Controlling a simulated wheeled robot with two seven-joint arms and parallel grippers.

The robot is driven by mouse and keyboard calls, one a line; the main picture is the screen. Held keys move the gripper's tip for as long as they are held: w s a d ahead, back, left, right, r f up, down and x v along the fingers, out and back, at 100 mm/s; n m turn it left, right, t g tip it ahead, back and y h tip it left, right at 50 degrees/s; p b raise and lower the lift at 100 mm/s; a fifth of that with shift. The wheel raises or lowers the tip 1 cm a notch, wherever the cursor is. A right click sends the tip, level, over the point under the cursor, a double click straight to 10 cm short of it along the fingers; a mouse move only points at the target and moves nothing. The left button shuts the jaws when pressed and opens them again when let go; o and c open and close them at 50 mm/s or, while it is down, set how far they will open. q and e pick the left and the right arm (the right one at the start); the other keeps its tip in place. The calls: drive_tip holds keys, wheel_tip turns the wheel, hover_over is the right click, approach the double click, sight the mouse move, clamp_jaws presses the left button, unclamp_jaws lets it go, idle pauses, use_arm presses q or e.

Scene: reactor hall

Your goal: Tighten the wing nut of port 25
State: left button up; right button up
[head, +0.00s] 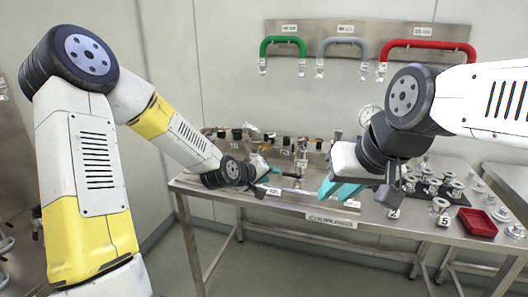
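A row of pipe fittings and valves (301,158) stands along the back of the steel bench. A small white label (273,191) lies on the bench near my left gripper; its print is too small to read surely. I cannot make out which fitting is port 25, nor its wing nut.
The steel bench (290,205) carries a "COUPLINGS" sign (331,220) on its front edge. At right are a black mat (455,196) with several metal couplings, a red tray (477,222) and a piece labelled 5 (440,207). Green (282,42), grey and red hoses hang on the wall.

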use_arm(q)
drive_tip(key=w+n+t+h, duration=0.1)
drive_tip(key=w+n+t, duration=0.1)
drive_tip(key=w+n, duration=0.2)
drive_tip(key=n+t+y, duration=0.2)
drive_tip(key=n+t, duration=0.3)
drive_tip(key=n, duration=0.2)
approach(266, 148)
drive_tip(key=x, duration=0.7)
drive_tip(key=shift+w+d+r, duration=0.15)
drive_tip(key=shift+w+d, duration=0.05)
drive_tip(key=shift+w, duration=0.1)
drive_tip(key=shift+c, duration=0.3)
clamp_jaws()
